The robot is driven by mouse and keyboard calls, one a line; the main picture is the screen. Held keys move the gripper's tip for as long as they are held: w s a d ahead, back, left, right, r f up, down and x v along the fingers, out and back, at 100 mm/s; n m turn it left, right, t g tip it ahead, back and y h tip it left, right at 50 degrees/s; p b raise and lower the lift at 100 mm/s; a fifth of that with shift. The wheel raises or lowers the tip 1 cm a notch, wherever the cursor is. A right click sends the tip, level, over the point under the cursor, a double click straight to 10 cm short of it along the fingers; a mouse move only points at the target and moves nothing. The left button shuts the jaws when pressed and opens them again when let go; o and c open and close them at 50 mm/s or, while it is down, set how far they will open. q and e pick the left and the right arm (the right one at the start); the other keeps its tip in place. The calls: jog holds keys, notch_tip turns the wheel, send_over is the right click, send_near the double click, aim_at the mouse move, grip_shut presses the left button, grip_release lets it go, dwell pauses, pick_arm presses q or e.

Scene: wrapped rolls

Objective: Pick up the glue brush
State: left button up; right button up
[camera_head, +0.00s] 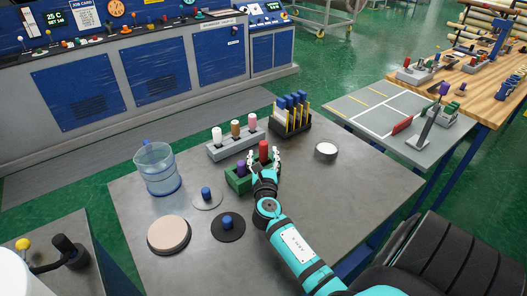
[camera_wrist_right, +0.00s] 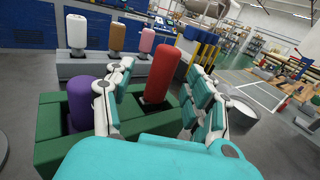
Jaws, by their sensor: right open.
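A red cylindrical handle (camera_head: 263,150) stands upright in a green block (camera_head: 237,183), with a purple handle (camera_head: 241,166) beside it on the left. I cannot tell from the pictures which handle is the glue brush; any bristles are hidden. My right gripper (camera_head: 264,159) is open at the green block, with its fingers on either side of the red handle. In the right wrist view the red handle (camera_wrist_right: 162,72) stands between the spread fingers, with a gap on the right. The purple handle (camera_wrist_right: 83,103) is outside the left finger. My left gripper is not in view.
A grey holder (camera_head: 222,154) with white, brown and pink handles stands behind the green block. A blue-topped rack (camera_head: 292,113) is behind right, a white-topped round dish (camera_head: 326,150) right. A clear blue container (camera_head: 158,169) and round discs are left. The table's front (camera_head: 207,268) is clear.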

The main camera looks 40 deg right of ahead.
aim_at(264, 152)
jog(key=x, duration=0.4)
jog(key=shift+s+d, duration=0.1)
jog(key=shift+s, duration=0.15)
jog(key=shift+c, duration=0.9)
grip_shut()
